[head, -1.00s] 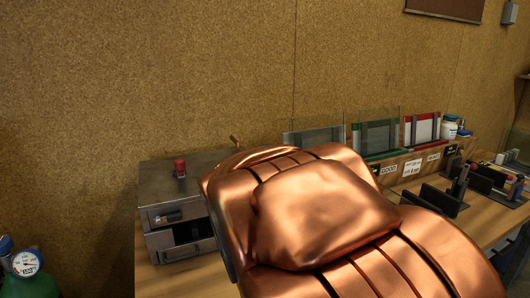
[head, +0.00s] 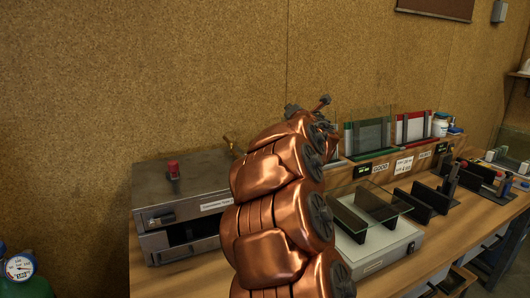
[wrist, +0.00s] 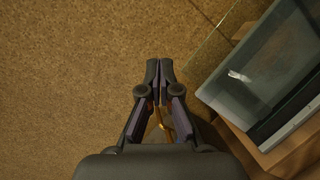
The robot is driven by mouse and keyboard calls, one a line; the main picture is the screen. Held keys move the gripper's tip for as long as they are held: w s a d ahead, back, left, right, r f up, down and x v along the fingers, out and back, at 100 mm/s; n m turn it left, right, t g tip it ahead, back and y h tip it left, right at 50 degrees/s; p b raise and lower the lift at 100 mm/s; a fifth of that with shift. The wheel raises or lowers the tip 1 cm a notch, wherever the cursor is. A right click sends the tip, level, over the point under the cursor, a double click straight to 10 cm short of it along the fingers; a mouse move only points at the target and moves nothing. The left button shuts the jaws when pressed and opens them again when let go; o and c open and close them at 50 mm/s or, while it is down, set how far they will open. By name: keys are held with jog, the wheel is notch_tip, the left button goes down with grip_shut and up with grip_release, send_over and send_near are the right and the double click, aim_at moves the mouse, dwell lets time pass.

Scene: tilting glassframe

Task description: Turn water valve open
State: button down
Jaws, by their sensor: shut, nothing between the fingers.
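My gripper (wrist: 159,72) is shut and empty in the wrist view, its fingertips together in front of the brown corkboard wall. In the head view my copper-coloured arm rises past the metal box, and its far end is small and hard to read. A small brass piece (head: 231,143), perhaps the water valve, stands at the back right corner of the box, close left of my arm. A curved orange-brass piece (wrist: 162,123) shows between the finger linkages in the wrist view. I cannot tell whether it is the same part or how the valve is turned.
A grey metal box (head: 165,185) with a red knob (head: 173,169) stands on the wooden bench at left. Glass panes in frames (head: 410,126) line the back right. A white device with a glass plate (head: 375,245) is right of my arm. A gauge (head: 20,267) is lower left.

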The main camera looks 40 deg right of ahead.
jog(key=s+a+f+n+t+y+p, duration=0.1)
jog(key=s+f+n+y, duration=0.3)
jog(key=f+n+y, duration=0.5)
jog(key=s+a+f+n+t+y, duration=0.15)
jog(key=s+f+n+y, duration=0.45)
jog(key=n, duration=0.6)
jog(key=w+a+p, duration=0.2)
jog(key=w, duration=0.5)
jog(key=w+a+r+y+p, duration=0.1)
jog(key=w+a+p, duration=0.2)
jog(key=w, duration=0.4)
jog(key=shift+r+y+p, duration=0.15)
jog(key=shift+y+p, duration=0.15)
jog(key=shift+w+f+b, duration=0.2)
jog(key=shift+b, duration=0.8)
